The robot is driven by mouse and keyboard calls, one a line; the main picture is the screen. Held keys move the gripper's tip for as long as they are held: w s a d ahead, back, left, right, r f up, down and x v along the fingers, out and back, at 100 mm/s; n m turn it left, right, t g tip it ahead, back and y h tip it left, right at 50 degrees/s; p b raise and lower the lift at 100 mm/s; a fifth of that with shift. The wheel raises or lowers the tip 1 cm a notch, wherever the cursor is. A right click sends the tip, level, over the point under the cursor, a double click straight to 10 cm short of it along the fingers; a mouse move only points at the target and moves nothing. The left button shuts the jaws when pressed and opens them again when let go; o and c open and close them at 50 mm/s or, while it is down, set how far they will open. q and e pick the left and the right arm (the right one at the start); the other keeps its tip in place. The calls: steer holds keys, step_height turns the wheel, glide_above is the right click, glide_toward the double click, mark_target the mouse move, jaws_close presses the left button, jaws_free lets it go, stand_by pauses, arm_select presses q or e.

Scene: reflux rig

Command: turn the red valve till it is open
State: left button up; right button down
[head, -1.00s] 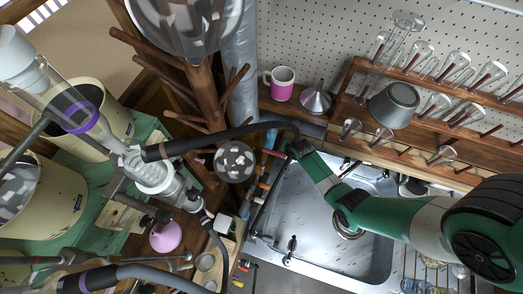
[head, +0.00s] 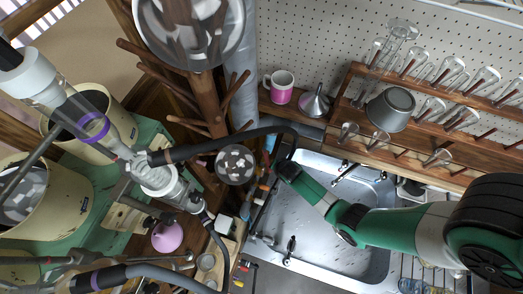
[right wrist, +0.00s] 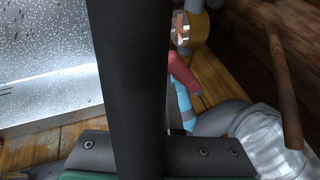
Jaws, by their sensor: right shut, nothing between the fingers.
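My right gripper (head: 283,168) is at the end of the green arm, beside the sink's left edge in the head view. It is shut and empty. In the right wrist view a dark finger (right wrist: 128,80) fills the middle of the picture. A red handle-like part (right wrist: 182,75), which looks like the red valve, shows just right of this finger, between a yellow fitting (right wrist: 196,38) and a light blue piece (right wrist: 183,105). Part of it is hidden by the finger, and I cannot tell whether they touch. In the head view the red part is not clearly visible. My left gripper is not in view.
A steel sink (head: 340,235) lies below the right arm. A black hose (head: 225,142) arches close to the gripper. Glassware with a purple ring (head: 93,128) stands at left. A pink mug (head: 283,88), a funnel (head: 315,103) and a glass rack (head: 440,130) are behind.

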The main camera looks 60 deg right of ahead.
mark_target(268, 164)
steer(key=shift+w+a+f+b, duration=0.1)
steer(key=shift+w+a+b, duration=0.45)
steer(key=shift+w+a, duration=1)
steer(key=shift+a, duration=0.1)
steer(key=r+p, duration=0.3)
steer(key=s+r+p, duration=0.1)
steer(key=r+p, duration=0.1)
steer(key=shift+d, duration=0.3)
steer(key=shift+f, duration=0.15)
